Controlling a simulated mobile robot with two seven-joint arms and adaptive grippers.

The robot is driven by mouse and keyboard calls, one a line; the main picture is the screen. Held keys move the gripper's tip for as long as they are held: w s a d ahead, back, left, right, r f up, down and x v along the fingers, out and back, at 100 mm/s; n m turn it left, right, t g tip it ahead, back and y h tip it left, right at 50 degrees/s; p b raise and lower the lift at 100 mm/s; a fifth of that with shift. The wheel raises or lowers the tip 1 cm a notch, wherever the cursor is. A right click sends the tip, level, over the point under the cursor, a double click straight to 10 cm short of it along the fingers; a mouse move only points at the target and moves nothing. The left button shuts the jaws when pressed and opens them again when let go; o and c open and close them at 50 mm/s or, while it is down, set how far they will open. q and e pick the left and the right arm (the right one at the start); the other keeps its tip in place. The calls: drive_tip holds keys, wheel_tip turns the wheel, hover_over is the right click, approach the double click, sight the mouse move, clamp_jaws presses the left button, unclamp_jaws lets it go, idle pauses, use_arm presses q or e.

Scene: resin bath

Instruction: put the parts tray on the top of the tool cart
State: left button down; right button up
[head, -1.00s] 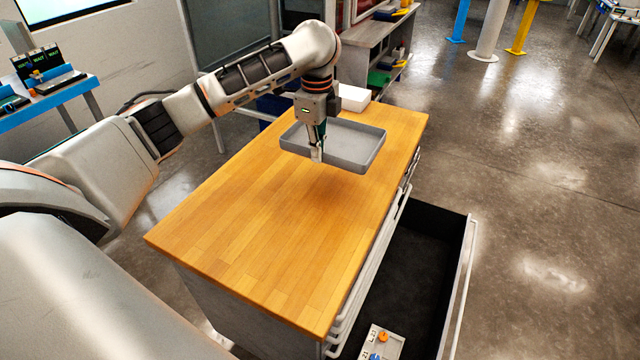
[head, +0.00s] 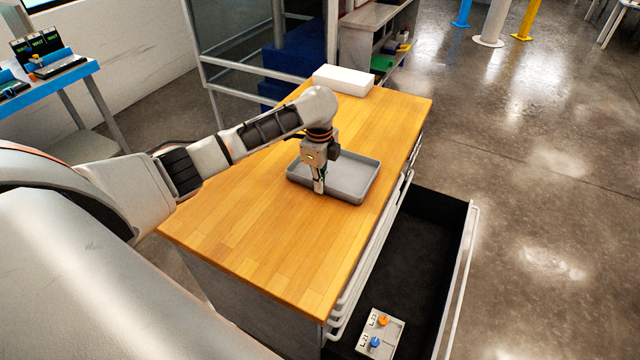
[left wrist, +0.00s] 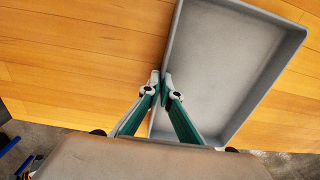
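The parts tray (head: 348,178) is a shallow grey rectangular tray, empty. It is at the wooden top of the tool cart (head: 235,240), flat and level, with almost no shadow gap; it looks to rest on the wood. My left gripper (head: 319,188) points down at the tray's near-left wall. In the left wrist view the gripper's fingertips (left wrist: 161,80) close on the wall of the tray (left wrist: 225,60), one finger on each side. My right gripper is not in view.
A white box (head: 343,79) stands at the far end of the cart top. The near part of the top is clear. A dark drawer (head: 415,255) is open on the right, with a small panel with orange and blue knobs (head: 381,332) in it.

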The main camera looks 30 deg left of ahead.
use_arm(q)
drive_tip(key=shift+f, duration=0.25)
drive_tip(key=c, duration=2.3)
unclamp_jaws()
drive_tip(key=shift+r, duration=0.1)
drive_tip(key=shift+s+r, duration=0.15)
drive_tip(key=shift+r, duration=5.95)
